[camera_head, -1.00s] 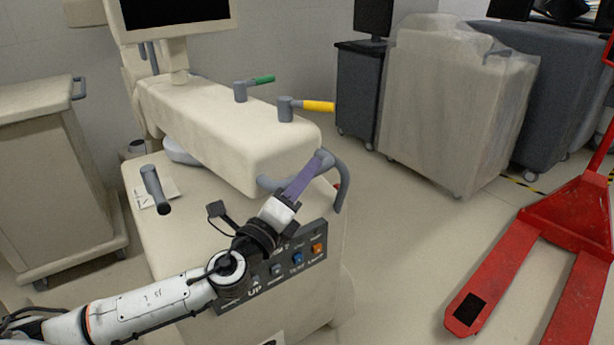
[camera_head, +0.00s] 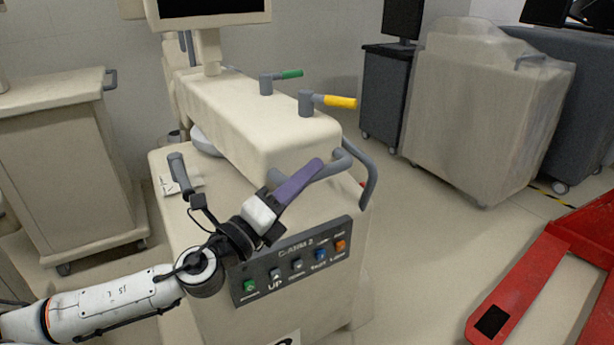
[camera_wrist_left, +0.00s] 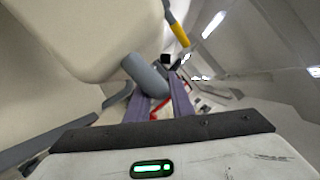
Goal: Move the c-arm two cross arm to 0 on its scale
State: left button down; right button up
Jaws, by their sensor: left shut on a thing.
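The label on the control panel (camera_head: 295,262) reads C-ARM 2, so this cart is c-arm two. Its cream cross arm (camera_head: 245,115) lies above the cart body, with a grey bar handle (camera_head: 368,178) at its near end. My left gripper (camera_head: 300,180), with purple fingers, is at the left part of this handle. In the left wrist view, a grey bar (camera_wrist_left: 146,76) lies between the fingers, and the gripper is shut on it. A green lever (camera_head: 290,74) and a yellow lever (camera_head: 340,101) stand on top. I cannot read any scale. My right gripper is not in view.
A cream cart (camera_head: 55,170) stands at the left. A covered cart (camera_head: 480,110) and a dark cabinet (camera_head: 385,100) stand at the back right. A red pallet jack (camera_head: 525,285) lies at the right. Floor between it and the c-arm is clear.

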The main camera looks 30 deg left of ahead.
pick_arm(q)
jog(key=shift+s+f, duration=0.15)
jog(key=c, duration=1.9)
grip_release()
jog(key=shift+o, duration=1.4)
jog(key=shift+w+d, duration=0.15)
jog(key=shift+w, duration=0.25)
jog(key=shift+s, duration=0.2)
